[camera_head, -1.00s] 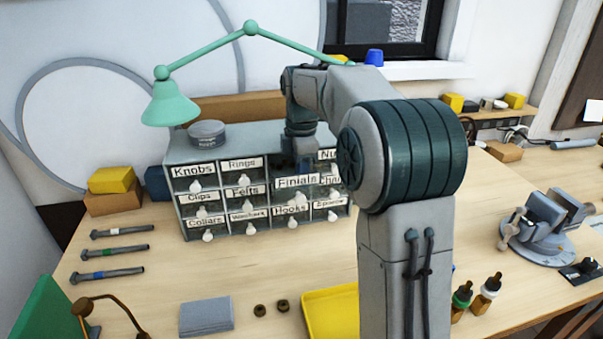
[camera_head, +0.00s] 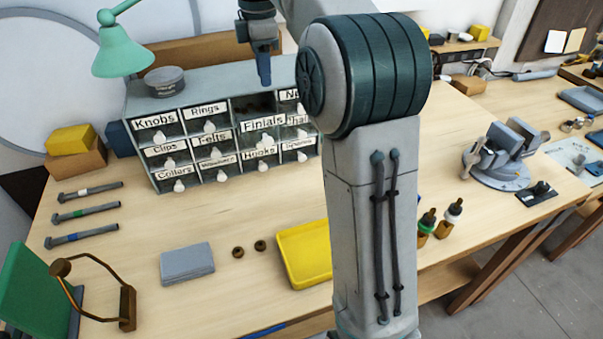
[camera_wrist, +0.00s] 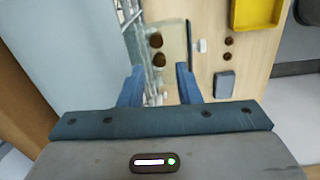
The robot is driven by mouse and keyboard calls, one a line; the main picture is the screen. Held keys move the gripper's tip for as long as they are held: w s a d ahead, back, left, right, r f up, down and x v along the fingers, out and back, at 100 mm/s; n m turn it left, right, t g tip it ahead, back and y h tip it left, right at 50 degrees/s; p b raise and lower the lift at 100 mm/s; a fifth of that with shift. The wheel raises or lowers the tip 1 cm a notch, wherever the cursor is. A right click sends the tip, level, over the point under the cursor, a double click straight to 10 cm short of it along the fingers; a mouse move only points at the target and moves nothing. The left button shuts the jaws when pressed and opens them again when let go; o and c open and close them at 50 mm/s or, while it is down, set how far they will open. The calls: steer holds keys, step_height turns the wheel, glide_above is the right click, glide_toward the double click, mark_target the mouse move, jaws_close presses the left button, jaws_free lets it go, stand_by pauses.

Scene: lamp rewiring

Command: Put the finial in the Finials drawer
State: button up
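The Finials drawer (camera_head: 262,124) is pulled out from the cabinet, in its upper rows. In the wrist view the open drawer (camera_wrist: 174,45) holds two brown rounded pieces (camera_wrist: 156,40), which look like finials. My gripper (camera_head: 264,82) is above the cabinet and the open drawer, fingers pointing down. In the wrist view the fingers (camera_wrist: 159,82) are spread, with nothing held between them. The drawer's inside is mostly hidden in the head view.
The grey cabinet (camera_head: 215,88) has several other labelled drawers and a round tin (camera_head: 164,80) on top. A green lamp shade (camera_head: 121,52) hangs at the left. A yellow tray (camera_head: 303,252), two small brown rings (camera_head: 238,252) and a grey block (camera_head: 187,263) lie in front.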

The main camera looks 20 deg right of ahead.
steer(key=s+f+m+t, duration=0.1)
steer(key=s+f+m, duration=0.7)
steer(key=s, duration=0.5)
steer(key=s+f+m+t, duration=0.1)
steer(key=s+f+m, duration=0.7)
steer(key=s, duration=0.6)
steer(key=shift+s+f+m+t, duration=0.2)
steer(key=shift+m+t, duration=0.2)
steer(key=shift+m, duration=0.2)
